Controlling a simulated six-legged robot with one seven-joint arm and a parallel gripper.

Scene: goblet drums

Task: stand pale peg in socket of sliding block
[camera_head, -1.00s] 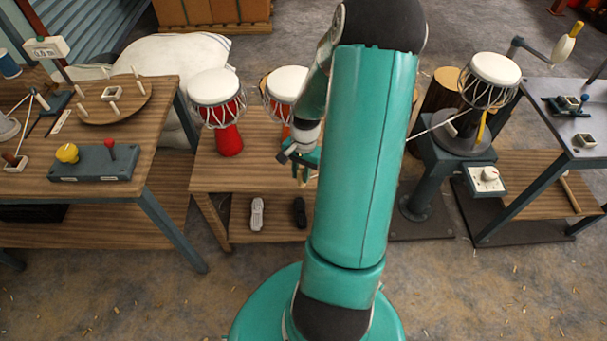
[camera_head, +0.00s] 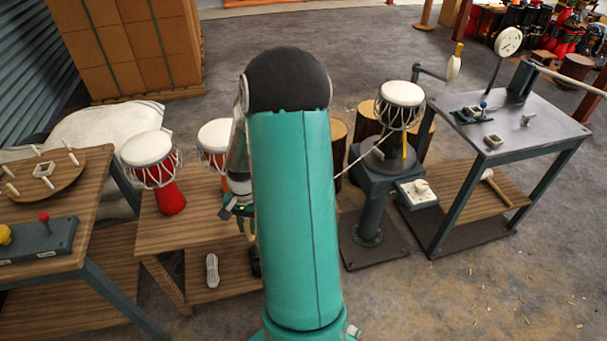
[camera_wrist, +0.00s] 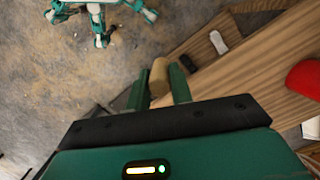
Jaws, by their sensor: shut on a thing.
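My gripper's two dark green fingers (camera_wrist: 159,88) are shut on a pale tan peg (camera_wrist: 159,72) in the wrist view. The peg's rounded end sticks out past the fingertips.
A dark fixture (camera_head: 470,114) with a blue-tipped lever stands on the metal table (camera_head: 545,126). A drum (camera_head: 400,105) sits on a pedestal left of it. Two drums stand on the wooden bench (camera_head: 170,236).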

